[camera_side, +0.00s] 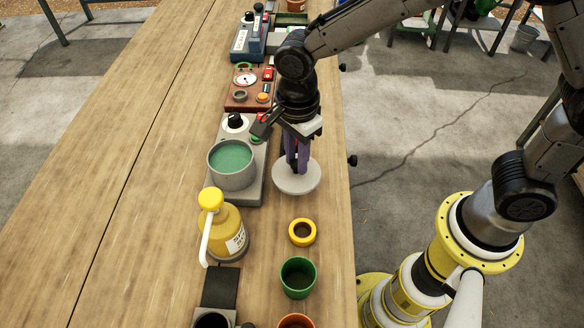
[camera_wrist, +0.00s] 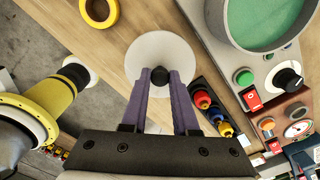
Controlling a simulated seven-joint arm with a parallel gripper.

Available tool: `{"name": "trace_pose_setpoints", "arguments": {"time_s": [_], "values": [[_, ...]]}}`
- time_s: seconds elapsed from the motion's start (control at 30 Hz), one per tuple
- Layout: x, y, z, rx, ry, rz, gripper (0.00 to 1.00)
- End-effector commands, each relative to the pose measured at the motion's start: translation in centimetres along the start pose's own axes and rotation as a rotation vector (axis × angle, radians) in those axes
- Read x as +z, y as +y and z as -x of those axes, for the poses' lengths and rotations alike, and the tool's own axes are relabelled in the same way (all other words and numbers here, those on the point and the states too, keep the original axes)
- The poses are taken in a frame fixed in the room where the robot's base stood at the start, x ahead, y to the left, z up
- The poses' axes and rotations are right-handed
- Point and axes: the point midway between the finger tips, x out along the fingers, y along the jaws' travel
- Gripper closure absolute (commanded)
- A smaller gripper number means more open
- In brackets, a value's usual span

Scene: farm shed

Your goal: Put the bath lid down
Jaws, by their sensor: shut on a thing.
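The bath lid (camera_side: 297,181) is a pale round disc with a black knob (camera_wrist: 160,76) at its centre. My gripper (camera_side: 297,165) points down with its purple fingers shut on the knob; it also shows in the wrist view (camera_wrist: 160,84). The lid is over the table at the right of the bath (camera_side: 232,165). I cannot tell whether its underside touches the tabletop. The bath is a grey round pot with green liquid, uncovered, on a grey base unit (camera_side: 252,190) with a black dial.
A yellow ring (camera_side: 302,232), a green cup (camera_side: 298,277) and an orange cup (camera_side: 296,321) stand in front of the lid. A yellow pump bottle (camera_side: 224,230) stands at the front left. A brown control box (camera_side: 249,89) is behind. The table's right edge is close.

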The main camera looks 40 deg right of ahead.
Motion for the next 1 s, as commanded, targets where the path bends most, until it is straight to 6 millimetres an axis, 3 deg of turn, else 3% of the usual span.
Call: {"name": "trace_pose_setpoints", "arguments": {"time_s": [0.17,0.4,0.8,0.83,1.0], "values": [[0.3,-0.6,-1.0,0.003,0.002,0.0,1.0],[0.5,-0.8,-4.0,0.001,0.001,0.0,1.0],[0.4,-0.8,-4.5,0.002,0.001,0.0,1.0],[0.4,-0.8,-4.5,0.001,0.001,0.0,0.69],[0.4,-0.8,-4.5,0.001,0.001,0.0,0.42]]}}
